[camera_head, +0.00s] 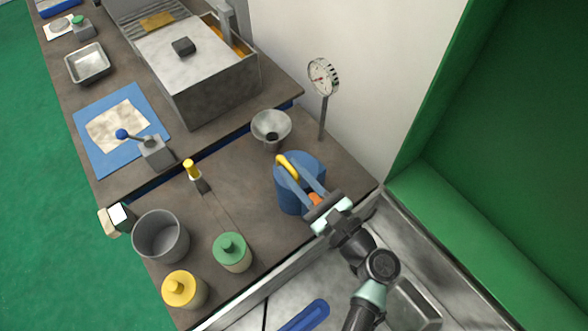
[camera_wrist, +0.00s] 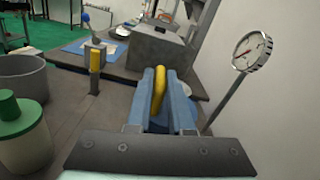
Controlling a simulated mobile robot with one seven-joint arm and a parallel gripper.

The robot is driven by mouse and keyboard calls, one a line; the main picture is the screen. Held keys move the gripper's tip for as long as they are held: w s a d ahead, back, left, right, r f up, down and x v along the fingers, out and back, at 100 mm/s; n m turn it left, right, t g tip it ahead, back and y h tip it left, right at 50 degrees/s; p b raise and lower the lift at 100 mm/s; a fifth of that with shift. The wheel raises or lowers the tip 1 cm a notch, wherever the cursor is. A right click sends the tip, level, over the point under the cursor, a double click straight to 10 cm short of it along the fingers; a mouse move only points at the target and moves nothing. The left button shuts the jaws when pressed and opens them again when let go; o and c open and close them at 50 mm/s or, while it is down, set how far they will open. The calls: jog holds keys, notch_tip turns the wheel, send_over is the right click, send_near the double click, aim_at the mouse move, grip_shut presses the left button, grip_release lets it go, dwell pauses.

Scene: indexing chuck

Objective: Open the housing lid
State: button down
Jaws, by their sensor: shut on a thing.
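A grey box-shaped housing (camera_head: 215,90) stands on the bench at the top of the head view. Its pale flat lid (camera_head: 170,60) with a dark square knob (camera_head: 183,46) lies on top; brownish-yellow parts show beside it. My gripper (camera_head: 299,176) is far from this box, over a blue drum (camera_head: 288,198) near the bench's right end. Its blue fingers are shut on a curved yellow bar (camera_head: 287,166), which also shows between them in the wrist view (camera_wrist: 158,92). I cannot tell whether the bar is fixed to the drum.
A dial gauge (camera_head: 323,77) on a post and a metal funnel (camera_head: 271,128) stand close by. A grey pot (camera_head: 160,236), a green-topped jar (camera_head: 231,252) and a yellow-topped jar (camera_head: 182,288) stand left. A blue-knobbed lever (camera_head: 146,144) stands near the blue mat (camera_head: 92,155).

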aim_at(303, 162)
jog(key=shift+d+r, duration=0.1)
jog(key=shift+d, duration=0.05)
jog(key=r+m+p, duration=0.1)
jog(key=p, duration=0.1)
jog(key=w+d+r+m+p, duration=0.1)
jog(key=shift+w+d+p, duration=0.1)
jog(key=shift+d+p, duration=0.15)
jog(key=shift+p, duration=0.1)
jog(key=w+d+m+p, duration=0.3)
jog(key=w+d+m, duration=0.3)
jog(key=m, duration=0.5)
jog(key=shift+d+m+p, duration=0.3)
jog(key=shift+d+p, duration=0.1)
jog(key=shift+d, duration=0.65)
jog(key=c, duration=0.8)
grip_release()
jog(key=shift+c, duration=0.2)
